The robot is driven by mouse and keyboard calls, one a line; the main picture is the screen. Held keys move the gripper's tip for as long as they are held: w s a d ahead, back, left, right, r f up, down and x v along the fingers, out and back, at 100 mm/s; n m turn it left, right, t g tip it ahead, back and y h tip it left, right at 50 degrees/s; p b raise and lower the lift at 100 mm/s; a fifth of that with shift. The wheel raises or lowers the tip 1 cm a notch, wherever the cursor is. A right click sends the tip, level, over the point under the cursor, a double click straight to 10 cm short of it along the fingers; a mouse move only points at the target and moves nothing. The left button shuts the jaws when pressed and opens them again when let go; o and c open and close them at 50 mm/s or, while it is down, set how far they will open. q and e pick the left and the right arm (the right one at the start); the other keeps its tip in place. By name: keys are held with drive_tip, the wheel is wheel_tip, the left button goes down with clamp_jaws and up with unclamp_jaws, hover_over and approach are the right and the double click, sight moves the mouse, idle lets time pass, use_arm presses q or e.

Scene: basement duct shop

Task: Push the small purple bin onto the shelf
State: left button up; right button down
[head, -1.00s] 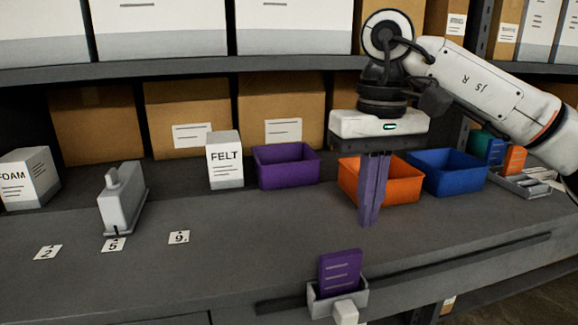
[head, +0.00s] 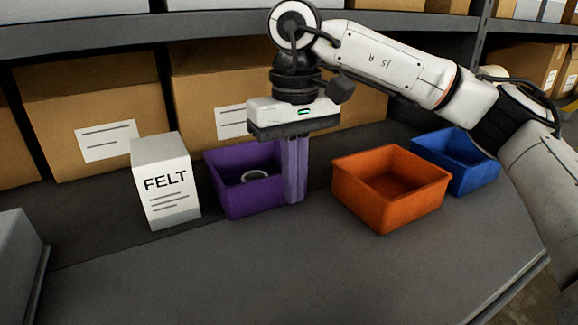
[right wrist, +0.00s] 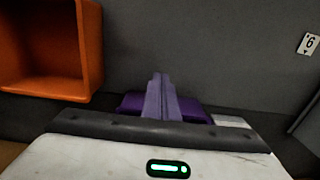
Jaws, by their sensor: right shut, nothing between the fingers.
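The small purple bin (head: 232,192) stands upright on the grey surface (head: 300,265), with a pale ring (head: 256,176) inside. My right gripper (head: 294,200) points down at the bin's right front side. Its purple fingers are shut with nothing between them and cover part of that side. I cannot tell whether they touch the bin. In the right wrist view the shut fingers (right wrist: 160,78) overlap the bin (right wrist: 190,106), which is mostly hidden behind the gripper body. My left gripper is not in view.
A white FELT box (head: 166,185) stands just left of the purple bin. An orange bin (head: 390,205) and a blue bin (head: 470,175) stand to the right. Cardboard boxes (head: 95,115) stand behind, under an upper shelf (head: 180,30). The front surface is clear.

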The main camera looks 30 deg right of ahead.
sight(282, 211)
wheel_tip(282, 211, down, 4)
drive_tip(key=shift+f, duration=0.1)
drive_tip(key=w, duration=0.3)
drive_tip(key=shift+f, duration=0.3)
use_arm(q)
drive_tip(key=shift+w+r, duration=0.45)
use_arm(e)
drive_tip(key=shift+w+d, duration=0.1)
drive_tip(key=shift+w, duration=0.5)
use_arm(q)
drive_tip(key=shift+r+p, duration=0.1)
drive_tip(key=shift+p, duration=0.25)
use_arm(e)
drive_tip(key=shift+w, duration=0.1)
